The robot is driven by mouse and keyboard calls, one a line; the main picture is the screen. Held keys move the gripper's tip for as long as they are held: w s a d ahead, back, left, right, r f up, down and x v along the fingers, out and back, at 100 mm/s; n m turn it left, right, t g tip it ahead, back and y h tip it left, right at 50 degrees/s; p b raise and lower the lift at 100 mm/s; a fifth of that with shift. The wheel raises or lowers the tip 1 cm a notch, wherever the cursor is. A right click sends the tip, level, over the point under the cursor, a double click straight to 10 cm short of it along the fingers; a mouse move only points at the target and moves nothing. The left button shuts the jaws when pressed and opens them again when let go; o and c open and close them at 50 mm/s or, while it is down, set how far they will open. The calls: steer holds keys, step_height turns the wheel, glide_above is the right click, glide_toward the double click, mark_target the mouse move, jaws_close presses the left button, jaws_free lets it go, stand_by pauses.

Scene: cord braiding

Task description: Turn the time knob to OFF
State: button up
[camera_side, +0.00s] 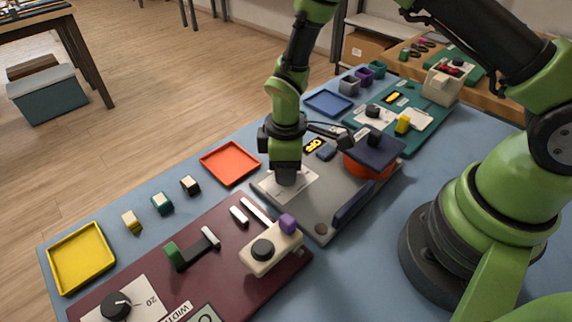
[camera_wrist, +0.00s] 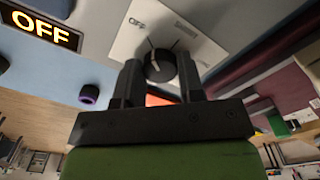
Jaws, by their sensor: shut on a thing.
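The dark round knob (camera_wrist: 160,66) stands on a white dial plate (camera_wrist: 210,52) in the wrist view. The plate has the word OFF printed at its upper left and another small label to the right. My gripper (camera_wrist: 159,78) has one finger on each side of the knob and is shut on it. A display (camera_wrist: 40,25) at the upper left reads OFF in yellow. In the side view my gripper (camera_side: 286,182) points down onto the white plate (camera_side: 299,187) of the grey panel (camera_side: 320,220) and hides the knob there.
A red tray (camera_side: 230,163) lies to the left. A maroon panel (camera_side: 215,265) with a cream block (camera_side: 270,250) and purple piece is in front.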

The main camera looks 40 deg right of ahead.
stand_by(0.4)
steer(key=o, duration=0.9)
steer(key=shift+r, duration=0.1)
step_height(320, 180, up, 10)
steer(key=shift+f, duration=0.1)
step_height(320, 180, up, 7)
stand_by(0.5)
